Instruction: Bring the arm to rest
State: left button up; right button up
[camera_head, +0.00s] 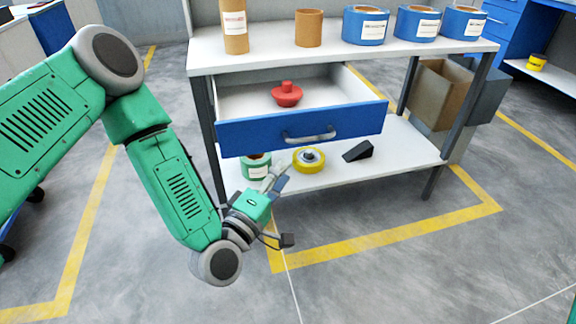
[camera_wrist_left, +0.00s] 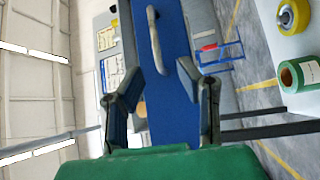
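My left arm is green and comes in from the left in the head view. Its left gripper (camera_head: 275,180) is in front of the workbench, below the blue drawer (camera_head: 255,135) and left of its handle. In the left wrist view the left gripper (camera_wrist_left: 164,82) has its fingers apart with nothing between them. The blue drawer front (camera_wrist_left: 172,110) and its grey handle (camera_wrist_left: 156,40) lie beyond the fingers, apart from them. The drawer is pulled out, and a red knobbed part (camera_head: 286,94) sits inside. My right gripper is out of view.
The workbench top (camera_head: 270,55) holds a brown cylinder (camera_head: 308,28) and several blue rolls (camera_head: 365,25). On the lower shelf are a green roll (camera_head: 257,166), a yellow roll (camera_head: 309,160) and a black wedge (camera_head: 358,151). Floor in front is clear.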

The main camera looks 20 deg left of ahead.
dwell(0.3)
pick_arm(q)
jog(key=s+d+f+m+g+h+p, duration=0.1)
jog(key=s+d+f+m+g+p, duration=0.15)
jog(key=s+f+m+g, duration=0.8)
jog(key=s+a+f+m+g+y+p, duration=0.1)
jog(key=s+a+f+m+g+y, duration=0.1)
jog(key=s+a, duration=0.4)
jog(key=s+a+f+m+g+y+p, duration=0.1)
jog(key=s+a+f+m+g+y, duration=0.1)
jog(key=s+a+g, duration=0.4)
jog(key=s+a+f+y, duration=0.1)
jog(key=s+f, duration=0.1)
jog(key=s, duration=0.3)
jog(key=shift+s+p, duration=0.3)
jog(key=shift+p, duration=0.1)
